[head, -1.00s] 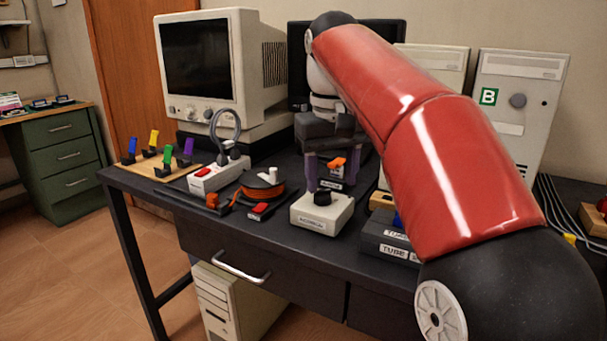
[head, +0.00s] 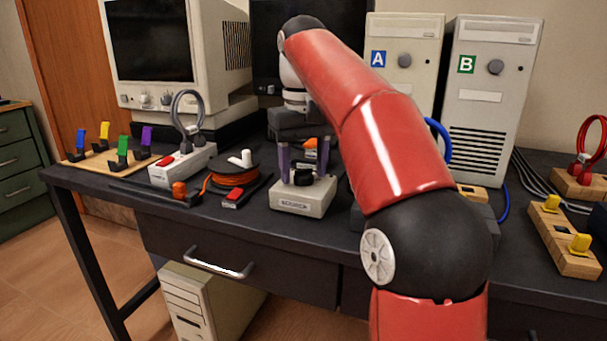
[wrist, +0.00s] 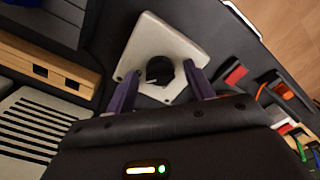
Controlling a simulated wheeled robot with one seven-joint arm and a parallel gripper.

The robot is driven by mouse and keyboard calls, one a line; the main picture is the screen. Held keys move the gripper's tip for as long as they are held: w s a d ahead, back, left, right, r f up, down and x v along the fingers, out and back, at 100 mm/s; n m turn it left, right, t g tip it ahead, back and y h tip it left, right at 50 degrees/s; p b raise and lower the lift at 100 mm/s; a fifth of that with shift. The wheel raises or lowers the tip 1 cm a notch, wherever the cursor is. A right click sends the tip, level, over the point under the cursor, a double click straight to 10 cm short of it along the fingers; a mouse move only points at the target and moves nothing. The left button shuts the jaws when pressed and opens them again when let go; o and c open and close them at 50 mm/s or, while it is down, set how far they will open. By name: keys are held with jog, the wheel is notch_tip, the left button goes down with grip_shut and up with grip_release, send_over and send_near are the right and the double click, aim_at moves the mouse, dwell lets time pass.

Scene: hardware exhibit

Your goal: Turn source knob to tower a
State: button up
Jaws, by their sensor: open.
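The source knob (head: 304,177) is a black round knob on a pale box labelled SOURCE (head: 303,203), on the dark desk. My gripper (head: 304,180) is above the box, pointing down, with its purple fingers open. In the wrist view the knob (wrist: 160,70) lies between the spread fingertips (wrist: 161,68); a gap shows around it, and I cannot tell whether either finger touches it. The knob's pointer is not clear. Tower A (head: 405,88), a beige computer case with a blue A label, stands at the back, partly behind my arm.
Tower B (head: 490,90) stands right of tower A. A cable spool (head: 233,175), a red-switch power strip (head: 182,165) and a small red-ended tool (head: 235,197) lie left of the box. A monitor (head: 165,50) is behind.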

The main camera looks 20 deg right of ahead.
jog(key=shift+f, duration=0.1)
jog(key=c, duration=1)
jog(key=shift+o, duration=0.2)
jog(key=n+p, duration=0.3)
jog(key=shift+r+n, duration=0.2)
jog(key=shift+n, duration=0.1)
jog(key=n+p, duration=0.2)
jog(key=n, duration=0.2)
jog(key=shift+f+n, duration=0.15)
jog(key=shift+n, duration=0.15)
jog(key=n, duration=0.5)
jog(key=shift+n, duration=2.4)
